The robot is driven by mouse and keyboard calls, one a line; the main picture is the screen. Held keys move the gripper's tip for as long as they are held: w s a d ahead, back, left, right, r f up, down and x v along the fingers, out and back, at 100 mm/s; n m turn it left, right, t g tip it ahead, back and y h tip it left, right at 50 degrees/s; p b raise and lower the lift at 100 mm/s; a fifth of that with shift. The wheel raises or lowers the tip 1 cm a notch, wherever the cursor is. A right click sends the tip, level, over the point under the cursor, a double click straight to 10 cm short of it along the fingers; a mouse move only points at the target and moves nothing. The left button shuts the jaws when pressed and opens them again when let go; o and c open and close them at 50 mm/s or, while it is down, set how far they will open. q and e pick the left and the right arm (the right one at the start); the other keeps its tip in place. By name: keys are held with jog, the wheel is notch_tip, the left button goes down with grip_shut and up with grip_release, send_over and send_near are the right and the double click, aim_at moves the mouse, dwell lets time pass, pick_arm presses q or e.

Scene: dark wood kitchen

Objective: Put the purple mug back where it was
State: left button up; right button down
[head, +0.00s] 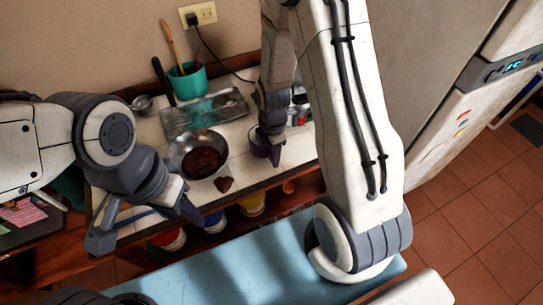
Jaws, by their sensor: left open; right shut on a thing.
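The purple mug (260,149) is at the right part of the white tiled counter, partly hidden by my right gripper. My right gripper (272,148) points down and is shut on the mug. I cannot tell whether the mug's base touches the counter. My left gripper (143,226) is open and empty at the counter's front left, with its fingers spread wide.
A metal bowl (176,148) with dark brown contents stands left of the mug, with a brown piece (224,184) near it. Behind are a glass dish (180,121) and a teal utensil pot (188,83). Coloured containers (252,204) sit below the counter edge.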

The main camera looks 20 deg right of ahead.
notch_tip(320, 180, down, 3)
jog(key=shift+r, duration=0.2)
jog(key=shift+f, duration=0.15)
jog(key=shift+c, duration=1.2)
grip_release()
